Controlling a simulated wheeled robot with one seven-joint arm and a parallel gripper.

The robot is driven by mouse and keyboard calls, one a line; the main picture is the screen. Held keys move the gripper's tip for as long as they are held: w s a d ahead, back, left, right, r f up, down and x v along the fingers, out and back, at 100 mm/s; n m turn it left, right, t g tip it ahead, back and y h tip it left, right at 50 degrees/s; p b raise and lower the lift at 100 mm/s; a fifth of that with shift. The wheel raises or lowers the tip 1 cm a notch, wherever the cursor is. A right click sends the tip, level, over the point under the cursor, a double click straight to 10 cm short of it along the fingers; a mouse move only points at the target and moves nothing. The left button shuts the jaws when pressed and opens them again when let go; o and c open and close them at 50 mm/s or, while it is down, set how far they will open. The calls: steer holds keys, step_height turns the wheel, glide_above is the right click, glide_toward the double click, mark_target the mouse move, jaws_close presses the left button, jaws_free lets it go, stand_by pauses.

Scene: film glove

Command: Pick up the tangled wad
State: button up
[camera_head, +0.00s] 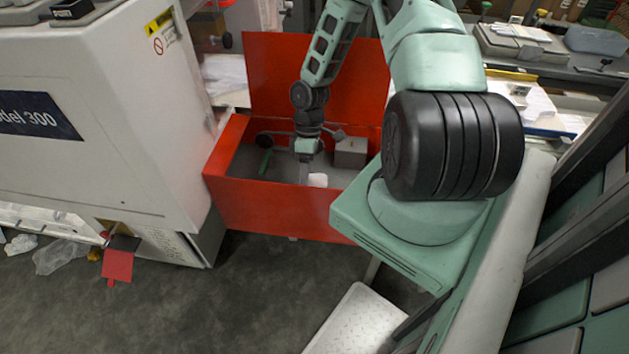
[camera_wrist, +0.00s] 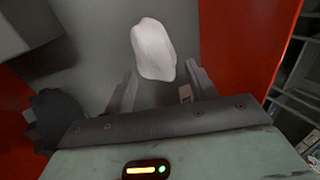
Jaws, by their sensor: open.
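A crumpled clear, film-like wad (camera_head: 60,255) lies on the floor at the far left of the head view, below the white machine. A smooth white lump (camera_wrist: 153,48) lies on the grey floor of the red box; it also shows small in the head view (camera_head: 317,180). I cannot tell which of the two is the tangled wad. My gripper (camera_wrist: 160,84) points down inside the box, its two fingers apart and nothing between them. The white lump is just ahead of the fingertips, roughly centred.
The red box (camera_head: 265,207) has raised walls and an upright lid (camera_head: 290,75) behind. The white machine (camera_head: 110,120) stands close at left. Dark floor in front is mostly clear.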

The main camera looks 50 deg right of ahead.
steer(key=shift+a+f, duration=0.15)
steer(key=shift+f, duration=0.25)
steer(key=shift+c, duration=0.3)
steer(key=c, duration=0.7)
